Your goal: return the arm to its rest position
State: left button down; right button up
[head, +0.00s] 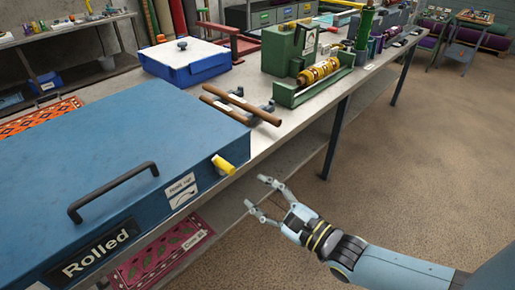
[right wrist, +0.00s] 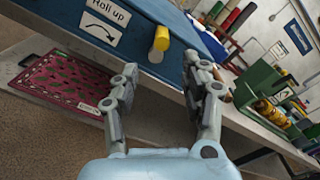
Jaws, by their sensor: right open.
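My right gripper (head: 262,196) is open and empty in the head view, in the air beside the front edge of the workbench. Its two fingers (right wrist: 168,92) stand apart in the right wrist view with nothing between them. A blue box (head: 120,140) labelled "Rolled" lies on the bench to the left of the gripper. A yellow knob (head: 223,165) sticks out of its front right side, up and left of the gripper and apart from it. The knob also shows in the right wrist view (right wrist: 161,39), beyond the fingers. My left gripper is in neither view.
Two brown rods (head: 240,105) lie on grey holders behind the gripper. A green machine with a yellow roller (head: 318,72) stands further right on the bench. A red patterned rug (head: 160,255) lies on the lower shelf. The floor (head: 410,180) at right is clear.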

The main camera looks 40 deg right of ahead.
jog(key=shift+f, duration=0.1)
dwell(0.3)
jog(key=s+f+n+g+h+b, duration=0.1)
jog(key=s+f+n+g+b, duration=0.3)
jog(key=f, duration=0.8)
jog(key=s+d+f+n+g+b, duration=0.15)
jog(key=s+f+b, duration=0.35)
jog(key=f, duration=0.7)
jog(key=s+f+n+g+h+b, duration=0.1)
jog(key=s+f+n+g+b, duration=0.35)
jog(key=f, duration=0.75)
jog(key=s+f+n+g+b, duration=0.2)
jog(key=s+f+n+g, duration=0.1)
jog(key=s+f+n, duration=0.4)
jog(key=s+f+n+g+b, duration=0.2)
jog(key=s+f+n+g, duration=0.2)
jog(key=s+n, duration=0.7)
jog(key=s+f, duration=0.2)
jog(key=s, duration=0.1)
jog(key=shift+f, duration=0.35)
jog(key=shift+c, duration=0.4)
